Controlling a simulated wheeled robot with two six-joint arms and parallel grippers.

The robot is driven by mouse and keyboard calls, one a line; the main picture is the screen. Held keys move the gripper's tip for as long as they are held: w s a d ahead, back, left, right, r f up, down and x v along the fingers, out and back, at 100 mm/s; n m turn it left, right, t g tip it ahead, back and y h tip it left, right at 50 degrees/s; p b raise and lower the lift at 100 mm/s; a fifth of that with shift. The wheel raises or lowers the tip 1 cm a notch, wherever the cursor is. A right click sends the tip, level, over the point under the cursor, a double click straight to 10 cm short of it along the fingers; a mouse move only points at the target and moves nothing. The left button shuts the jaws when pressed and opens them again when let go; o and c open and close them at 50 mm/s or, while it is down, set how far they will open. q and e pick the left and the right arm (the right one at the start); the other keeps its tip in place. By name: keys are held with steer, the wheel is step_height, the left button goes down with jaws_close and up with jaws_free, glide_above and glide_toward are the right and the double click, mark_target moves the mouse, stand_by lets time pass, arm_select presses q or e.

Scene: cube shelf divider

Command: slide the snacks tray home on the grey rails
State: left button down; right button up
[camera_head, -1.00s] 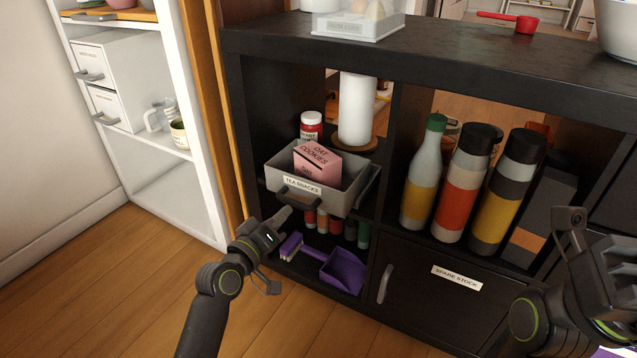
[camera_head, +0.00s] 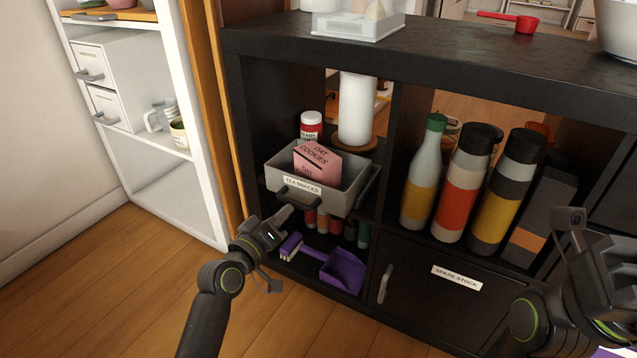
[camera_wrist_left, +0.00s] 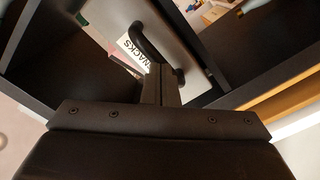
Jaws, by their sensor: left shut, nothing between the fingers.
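The snacks tray (camera_head: 346,202) is a light grey open box labelled TEA SNACKS, with a pink oat cookies box (camera_head: 318,163) inside. It juts out from the front of the left cubby. A grey rail (camera_head: 369,186) shows along its right side; the left rail is hidden. A dark handle (camera_head: 297,197) is on its front. My left gripper (camera_head: 287,212) is shut and empty, just below and left of the handle. In the left wrist view the shut fingers (camera_wrist_left: 160,80) overlap the handle (camera_wrist_left: 146,42); contact is unclear. My right gripper (camera_head: 608,262) is partly visible at the right edge.
Behind the tray stand a red jar (camera_head: 311,126) and a white cylinder (camera_head: 357,108). Below are small bottles and a purple dustpan (camera_head: 343,271). Tall bottles (camera_head: 470,185) fill the right cubby. Open floor lies in front of the shelf on the left.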

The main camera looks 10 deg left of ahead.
arm_select(q)
steer(key=shift+b+x, duration=0.3)
steer(key=shift+x, duration=2.6)
steer(key=p+v, duration=0.1)
steer(key=v, duration=0.5)
